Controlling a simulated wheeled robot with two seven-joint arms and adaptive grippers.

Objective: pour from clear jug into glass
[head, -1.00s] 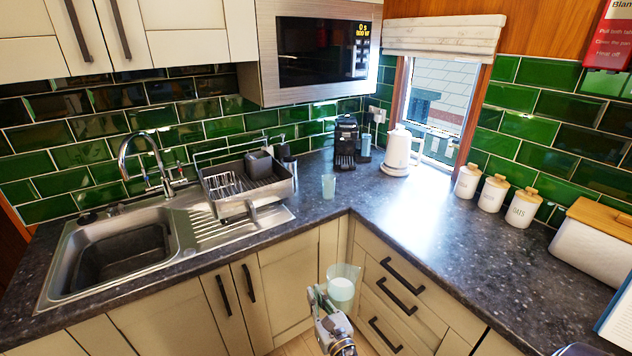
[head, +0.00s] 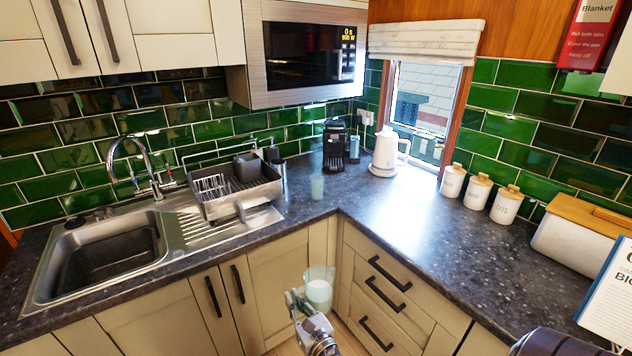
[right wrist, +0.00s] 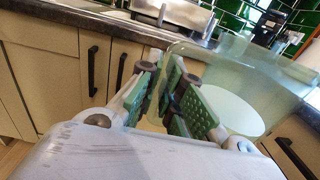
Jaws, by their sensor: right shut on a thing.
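The clear jug (head: 319,290) holds a pale whitish liquid and is in front of the lower cupboards, below the counter edge. My right gripper (head: 300,298) is shut on its left side. In the right wrist view the jug (right wrist: 235,95) fills the right part, close beyond the green-padded fingers (right wrist: 165,92), and looks about upright. The glass (head: 317,187) is a small pale-blue tumbler standing on the counter near the inner corner, right of the dish rack, beyond and above the jug. My left gripper is not in view.
The dish rack (head: 238,190) and sink (head: 100,250) are left of the glass. A coffee machine (head: 335,146) and white kettle (head: 387,153) stand behind it. Canisters (head: 480,190) line the right wall. The dark counter (head: 390,215) right of the glass is clear.

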